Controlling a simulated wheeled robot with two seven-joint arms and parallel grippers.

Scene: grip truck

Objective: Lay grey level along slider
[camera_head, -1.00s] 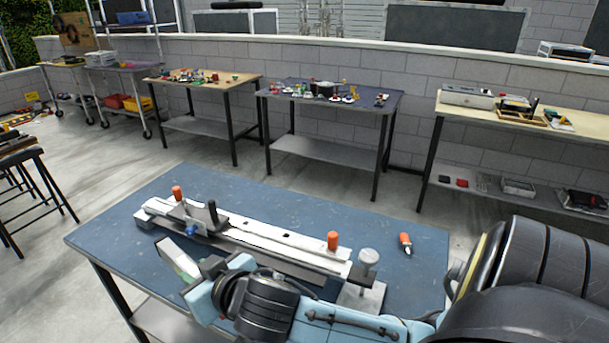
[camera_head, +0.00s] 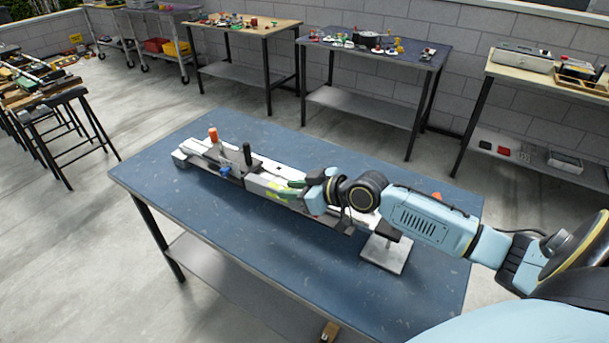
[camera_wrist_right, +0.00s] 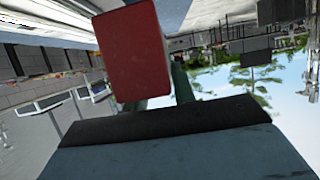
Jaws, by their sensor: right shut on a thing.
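The slider (camera_head: 207,158) is a long pale rail lying along the blue table, with an orange knob and a black upright handle towards its left end. The grey level (camera_head: 262,188), a bar with a yellow-green patch, is in my right gripper (camera_head: 303,194) over the slider's middle. It lies roughly in line with the rail. I cannot tell whether it touches the rail. My right gripper is shut on it, and my arm hides much of the slider's right part. In the right wrist view a red block fills the upper middle, and I cannot tell what it belongs to. My left gripper is out of view.
The blue table (camera_head: 215,225) is clear in front of the slider. Side tables with small parts (camera_head: 375,45) stand along the wall, and stools (camera_head: 62,115) are at left.

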